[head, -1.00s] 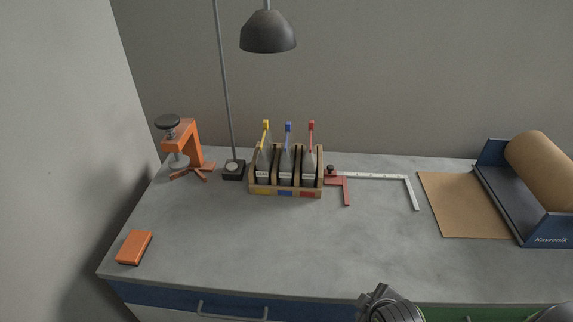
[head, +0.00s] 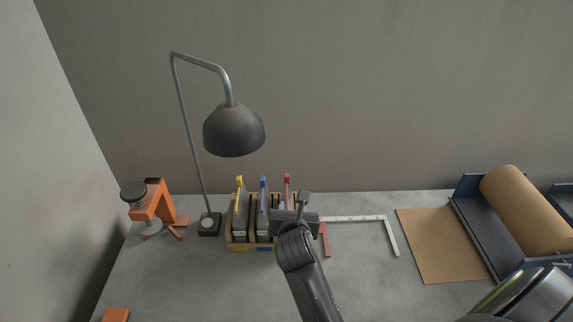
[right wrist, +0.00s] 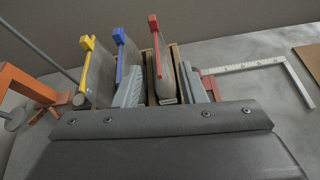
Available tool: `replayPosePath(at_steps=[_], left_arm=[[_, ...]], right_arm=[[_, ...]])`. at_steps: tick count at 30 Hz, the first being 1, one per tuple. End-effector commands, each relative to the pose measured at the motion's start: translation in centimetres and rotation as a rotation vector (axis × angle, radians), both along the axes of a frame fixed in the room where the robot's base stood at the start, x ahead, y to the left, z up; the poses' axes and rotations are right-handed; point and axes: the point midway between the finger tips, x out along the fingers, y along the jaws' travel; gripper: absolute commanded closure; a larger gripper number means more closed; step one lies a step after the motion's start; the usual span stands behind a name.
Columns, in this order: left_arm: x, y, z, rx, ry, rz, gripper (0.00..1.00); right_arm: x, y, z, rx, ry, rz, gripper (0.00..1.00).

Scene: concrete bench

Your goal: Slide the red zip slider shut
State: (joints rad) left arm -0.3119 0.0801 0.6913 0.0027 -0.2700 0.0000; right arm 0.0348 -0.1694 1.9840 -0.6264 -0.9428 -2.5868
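Several grey pouches stand upright in a wooden rack (head: 241,248), with yellow, blue and red zips. The red zip slider (head: 287,177) sits at the top end of the red strip on the rightmost pouch; it also shows in the right wrist view (right wrist: 153,20). My right gripper (head: 296,205) is in front of the rack's right part, covering much of the red-zip pouch in the head view. In the right wrist view its two grey fingers (right wrist: 162,88) are apart, one each side of that pouch's lower part, below the slider. My left gripper is not in view.
A grey lamp (head: 234,130) overhangs behind the rack. An orange clamp (head: 156,205) stands left. A red-and-white square (head: 360,218) lies right of the rack, then brown paper (head: 440,245) and its roll (head: 527,210). An orange block (head: 116,314) lies front left.

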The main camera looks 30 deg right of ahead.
Motion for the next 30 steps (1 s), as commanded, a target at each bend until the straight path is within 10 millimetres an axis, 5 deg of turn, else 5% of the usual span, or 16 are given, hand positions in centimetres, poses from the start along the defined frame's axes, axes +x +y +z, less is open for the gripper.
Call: replayPosePath(at_steps=[8,30], left_arm=[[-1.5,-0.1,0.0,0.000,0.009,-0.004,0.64],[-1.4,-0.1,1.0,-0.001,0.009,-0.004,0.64]], right_arm=[[1.6,0.3,1.3,-0.119,0.021,0.054,0.63],[10.5,-4.1,-2.9,-0.115,0.020,0.052,0.63]])
